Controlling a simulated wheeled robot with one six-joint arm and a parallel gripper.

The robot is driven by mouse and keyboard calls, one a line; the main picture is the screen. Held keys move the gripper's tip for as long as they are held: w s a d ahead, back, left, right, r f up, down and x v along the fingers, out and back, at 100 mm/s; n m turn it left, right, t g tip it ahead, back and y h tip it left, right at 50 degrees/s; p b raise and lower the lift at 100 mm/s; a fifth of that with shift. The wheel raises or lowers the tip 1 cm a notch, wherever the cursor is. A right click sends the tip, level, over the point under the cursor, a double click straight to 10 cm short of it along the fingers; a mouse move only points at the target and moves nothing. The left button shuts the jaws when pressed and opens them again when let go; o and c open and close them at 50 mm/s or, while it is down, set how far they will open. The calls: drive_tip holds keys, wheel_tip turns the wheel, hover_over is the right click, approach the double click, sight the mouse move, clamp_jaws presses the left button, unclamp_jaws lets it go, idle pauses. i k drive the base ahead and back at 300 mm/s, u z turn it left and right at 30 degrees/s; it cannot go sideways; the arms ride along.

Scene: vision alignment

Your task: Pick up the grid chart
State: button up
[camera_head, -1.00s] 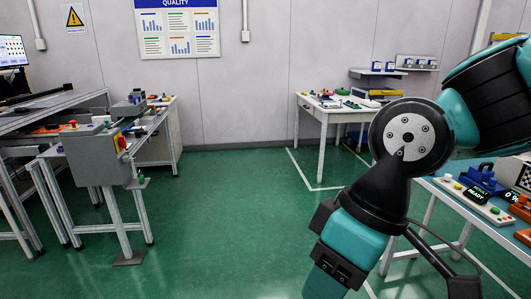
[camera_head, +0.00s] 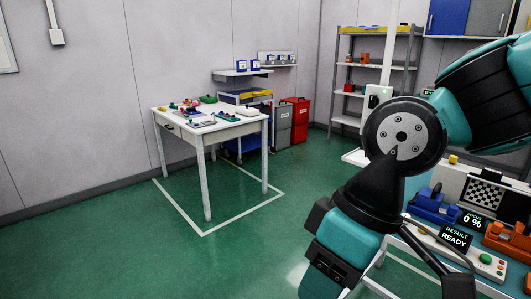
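A black-and-white checkered panel, which looks like the grid chart (camera_head: 484,194), stands upright on the bench at the right edge of the view, behind a blue fixture. My teal and black arm (camera_head: 375,200) fills the right of the view, in front of part of that bench. My gripper's fingers do not show, so I cannot see what they hold.
The right bench carries a blue fixture (camera_head: 433,206), an orange fixture (camera_head: 508,238) and a control panel (camera_head: 455,240) reading "RESULT READY". A white table (camera_head: 240,128) with small parts stands back left. Shelves (camera_head: 373,66) stand behind. Green floor (camera_head: 110,250) is clear at left.

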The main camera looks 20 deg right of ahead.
sight(486, 195)
drive_tip(key=z, duration=0.85)
drive_tip(key=i, duration=1.3)
drive_tip(key=z, duration=0.9)
drive_tip(key=i, duration=0.35)
drive_tip(key=z, duration=0.05)
